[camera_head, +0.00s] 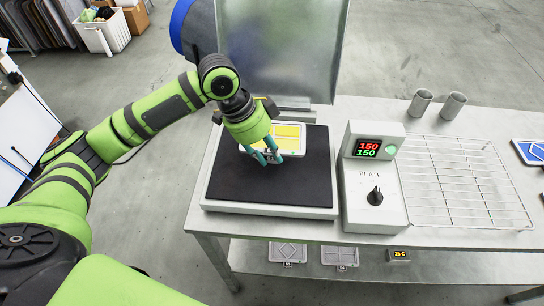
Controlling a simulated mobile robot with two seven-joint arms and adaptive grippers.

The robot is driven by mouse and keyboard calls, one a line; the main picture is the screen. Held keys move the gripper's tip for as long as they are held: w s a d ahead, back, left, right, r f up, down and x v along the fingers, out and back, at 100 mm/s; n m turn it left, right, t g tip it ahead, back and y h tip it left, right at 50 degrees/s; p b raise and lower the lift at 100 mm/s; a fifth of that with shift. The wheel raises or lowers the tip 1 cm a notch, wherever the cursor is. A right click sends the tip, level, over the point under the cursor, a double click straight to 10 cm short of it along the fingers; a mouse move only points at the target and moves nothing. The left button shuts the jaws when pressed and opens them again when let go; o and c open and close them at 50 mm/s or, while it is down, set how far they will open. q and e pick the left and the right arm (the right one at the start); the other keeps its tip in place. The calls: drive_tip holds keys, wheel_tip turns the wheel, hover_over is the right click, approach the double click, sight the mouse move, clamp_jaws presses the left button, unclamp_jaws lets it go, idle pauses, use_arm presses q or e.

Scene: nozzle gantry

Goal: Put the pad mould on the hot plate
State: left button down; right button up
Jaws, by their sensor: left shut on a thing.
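The pad mould (289,137) is a flat light-framed rectangle with a yellow face. It is over the rear middle of the black hot plate (235,185), and I cannot tell whether it touches the surface. My left gripper (271,157), with teal fingertips, is shut on the mould's front edge and hides its left part. The hot plate has a pale frame and a dark flat top, clear around the mould. My right gripper is not in view.
A control box (373,185) marked PLATE, reading 150 and 150, stands right of the hot plate. Further right are a wire rack (460,185), two metal cups (420,103) and a blue-and-white mould (530,151). A metal sheet (282,45) rises behind the plate. Several items lie on the lower shelf (370,262).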

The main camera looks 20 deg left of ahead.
use_arm(q)
wheel_tip(320, 180, down, 2)
drive_tip(key=shift+f, duration=0.35)
drive_tip(key=shift+w+f+p, duration=0.1)
drive_tip(key=shift+f+p, duration=0.4)
drive_tip(key=shift+f, duration=1.3)
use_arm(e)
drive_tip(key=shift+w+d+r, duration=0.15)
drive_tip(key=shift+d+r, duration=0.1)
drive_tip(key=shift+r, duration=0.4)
use_arm(q)
drive_tip(key=c, duration=1)
unclamp_jaws()
drive_tip(key=shift+f, duration=0.1)
drive_tip(key=shift+o, duration=0.2)
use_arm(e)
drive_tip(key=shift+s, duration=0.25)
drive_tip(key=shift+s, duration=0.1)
